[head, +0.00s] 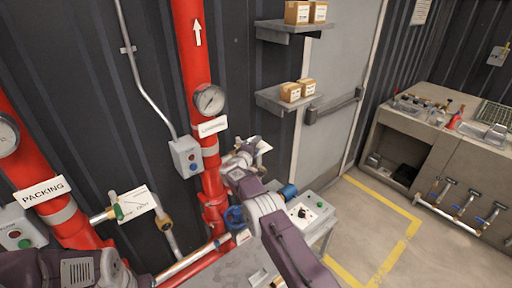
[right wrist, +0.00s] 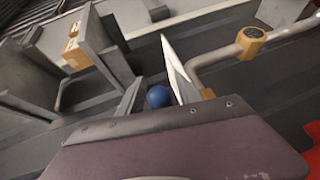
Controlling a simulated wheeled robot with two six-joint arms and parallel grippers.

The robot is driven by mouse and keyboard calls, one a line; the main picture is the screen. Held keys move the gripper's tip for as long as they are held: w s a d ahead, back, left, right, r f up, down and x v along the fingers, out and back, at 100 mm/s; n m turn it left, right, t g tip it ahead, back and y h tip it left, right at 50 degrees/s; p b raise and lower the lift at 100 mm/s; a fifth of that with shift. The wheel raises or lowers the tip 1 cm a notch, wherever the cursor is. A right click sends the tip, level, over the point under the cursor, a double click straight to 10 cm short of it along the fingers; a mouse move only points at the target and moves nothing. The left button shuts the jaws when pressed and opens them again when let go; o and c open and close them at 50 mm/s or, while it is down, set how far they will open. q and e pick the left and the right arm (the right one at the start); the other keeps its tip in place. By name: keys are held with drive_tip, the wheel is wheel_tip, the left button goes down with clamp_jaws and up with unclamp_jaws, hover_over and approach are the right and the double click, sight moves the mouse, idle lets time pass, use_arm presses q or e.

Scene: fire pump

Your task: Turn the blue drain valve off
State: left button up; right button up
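In the right wrist view, a round blue knob (right wrist: 158,97) shows between the two fingers of my right gripper (right wrist: 157,92); it looks like the end of the blue valve's handle. The fingers stand apart, with gaps beside the knob. In the head view, my right gripper (head: 240,157) is in front of the right red pipe (head: 207,182), below its gauge, and hides the knob. A white tag (head: 264,147) shows just beside it, and also in the wrist view (right wrist: 178,68). Only part of my left arm shows at the lower left; its fingertips are out of view.
A blue handwheel (head: 235,218) sits on the low pipe. A grey button box (head: 187,156) hangs left of the gripper. A pale pipe with a yellow fitting (right wrist: 251,40) shows in the wrist view. A grey box with a switch (head: 307,212) stands to the right.

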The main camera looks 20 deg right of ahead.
drive_tip(key=b+v, duration=0.7)
drive_tip(key=v, duration=0.2)
idle(0.5)
